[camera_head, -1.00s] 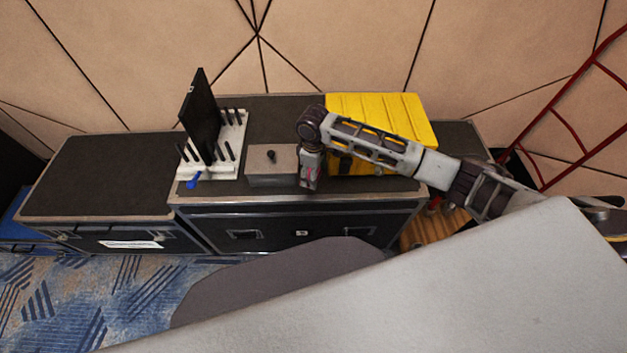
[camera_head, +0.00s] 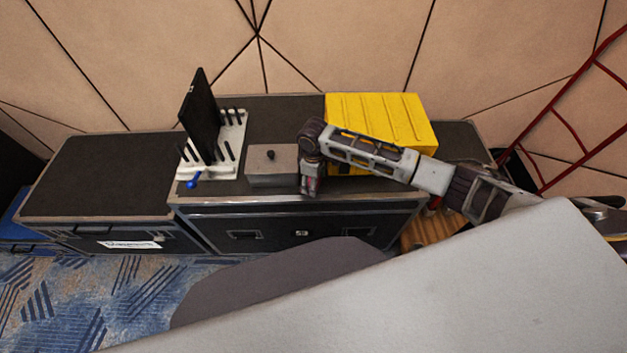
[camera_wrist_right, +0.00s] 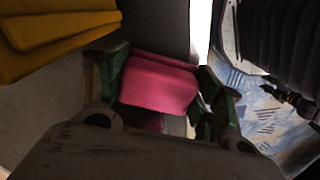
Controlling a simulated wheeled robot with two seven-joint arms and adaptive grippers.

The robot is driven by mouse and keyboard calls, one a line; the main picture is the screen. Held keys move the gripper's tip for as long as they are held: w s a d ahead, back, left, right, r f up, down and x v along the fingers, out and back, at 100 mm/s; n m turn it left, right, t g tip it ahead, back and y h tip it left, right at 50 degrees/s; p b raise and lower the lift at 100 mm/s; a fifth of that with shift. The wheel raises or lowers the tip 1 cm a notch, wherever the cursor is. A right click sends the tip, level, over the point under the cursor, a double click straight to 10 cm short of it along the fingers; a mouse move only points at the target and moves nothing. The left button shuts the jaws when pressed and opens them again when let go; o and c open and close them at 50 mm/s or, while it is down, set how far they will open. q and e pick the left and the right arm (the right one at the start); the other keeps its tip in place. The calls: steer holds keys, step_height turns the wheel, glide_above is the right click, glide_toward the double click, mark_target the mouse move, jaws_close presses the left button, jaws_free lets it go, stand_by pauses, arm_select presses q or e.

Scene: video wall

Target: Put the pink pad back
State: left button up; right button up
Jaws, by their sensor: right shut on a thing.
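The pink pad (camera_wrist_right: 158,84) sits between the green-sided fingers of my right gripper (camera_wrist_right: 160,90) in the right wrist view. The fingers are shut on it from both sides. In the head view my right gripper (camera_head: 310,186) points down at the front edge of the black flight case (camera_head: 270,110), just right of the small grey box with a black knob (camera_head: 272,168). The pad cannot be made out clearly in the head view. My left gripper is not in view.
A yellow case (camera_head: 385,110) stands right behind my right forearm. A white pegged rack (camera_head: 228,150) holds a black upright panel (camera_head: 201,110), with a blue-handled item (camera_head: 194,181) at its front. A lower black case top (camera_head: 100,175) at left is clear. A red ladder-like frame (camera_head: 565,125) stands at right.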

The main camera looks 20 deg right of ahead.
steer(key=shift+f, duration=0.1)
steer(key=o, duration=1)
step_height(320, 180, up, 12)
stand_by(0.4)
stand_by(0.4)
